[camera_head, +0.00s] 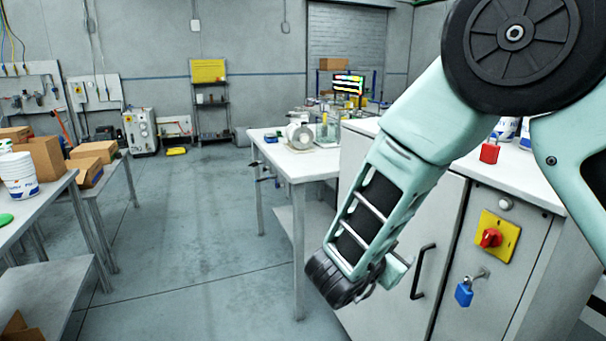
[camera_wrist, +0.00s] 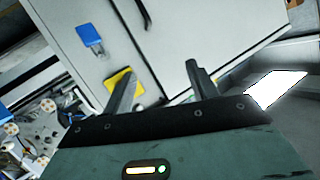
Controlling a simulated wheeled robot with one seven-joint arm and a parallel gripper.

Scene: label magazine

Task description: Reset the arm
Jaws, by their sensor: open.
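My arm (camera_head: 385,205) reaches down from the upper right in the head view, bent, with its lower end in front of the grey cabinet. In the wrist view my gripper (camera_wrist: 162,80) has its two dark fingers spread apart. I see nothing held between them. The grey cabinet (camera_wrist: 190,30) lies beyond the fingers, and no clear contact shows. In the head view the gripper's fingers are mostly hidden behind my wrist.
The cabinet (camera_head: 390,300) carries a blue padlock (camera_head: 464,293), a red-and-yellow switch (camera_head: 491,238) and a black handle (camera_head: 422,272). A red padlock (camera_head: 489,152) sits on top. A white table (camera_head: 300,170) stands behind my arm. Open floor (camera_head: 190,240) lies left, before box-laden tables.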

